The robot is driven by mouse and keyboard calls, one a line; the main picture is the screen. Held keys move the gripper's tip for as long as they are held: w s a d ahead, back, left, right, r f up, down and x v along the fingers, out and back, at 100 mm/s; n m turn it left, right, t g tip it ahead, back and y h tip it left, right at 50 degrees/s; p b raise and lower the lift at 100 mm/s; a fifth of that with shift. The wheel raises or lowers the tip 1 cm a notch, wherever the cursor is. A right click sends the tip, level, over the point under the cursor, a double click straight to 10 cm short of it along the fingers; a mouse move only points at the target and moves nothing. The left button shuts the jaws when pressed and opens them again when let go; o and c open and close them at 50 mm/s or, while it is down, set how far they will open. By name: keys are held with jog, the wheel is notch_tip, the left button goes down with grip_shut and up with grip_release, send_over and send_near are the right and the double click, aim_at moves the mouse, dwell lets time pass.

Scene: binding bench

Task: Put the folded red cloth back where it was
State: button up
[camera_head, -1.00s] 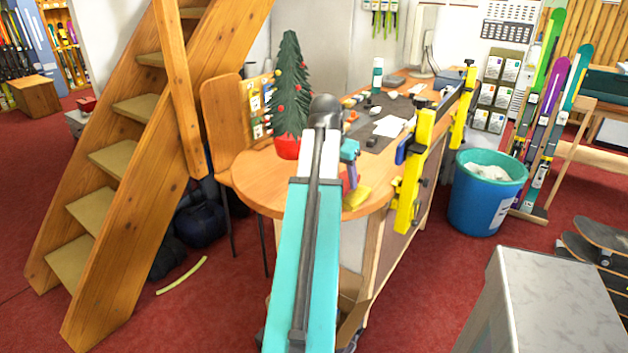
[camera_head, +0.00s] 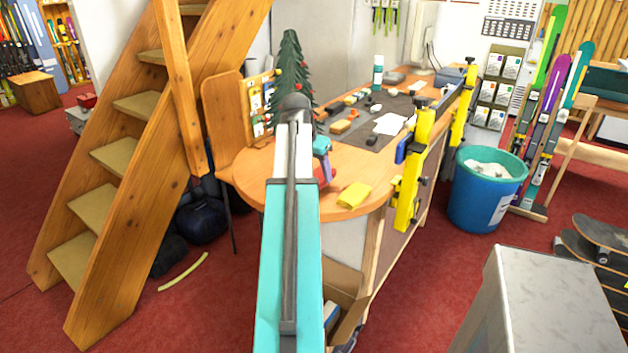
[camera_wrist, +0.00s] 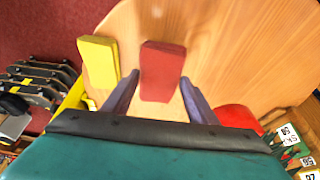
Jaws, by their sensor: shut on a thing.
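My gripper (camera_wrist: 159,85) is shut on the folded red cloth (camera_wrist: 162,66), which sits between its two fingertips in the wrist view. In the head view my gripper (camera_head: 322,160) is over the round end of the wooden bench (camera_head: 262,185), and the cloth (camera_head: 327,177) shows as a small red patch, mostly hidden by my arm. I cannot tell whether the cloth touches the bench top. A folded yellow cloth (camera_head: 354,195) lies to the right near the bench edge; it also shows left of the red cloth in the wrist view (camera_wrist: 98,58).
A small decorated tree (camera_head: 291,75) stands behind my arm; its red pot (camera_wrist: 237,117) is close to my gripper. A yellow clamp (camera_head: 413,165) is at the bench's right edge. Small items and papers (camera_head: 389,124) lie on a dark mat further back.

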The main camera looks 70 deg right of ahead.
jog(key=shift+w+f+p, duration=0.2)
jog(key=shift+w+f, duration=0.05)
jog(key=shift+f, duration=0.25)
jog(key=shift+w+f+p, duration=0.2)
jog(key=shift+f, duration=1.1)
jog(key=o, duration=0.9)
jog(key=shift+f, duration=0.1)
jog(key=shift+b+v, duration=0.7)
jog(key=shift+v, duration=5.4)
jog(key=shift+d, duration=0.1)
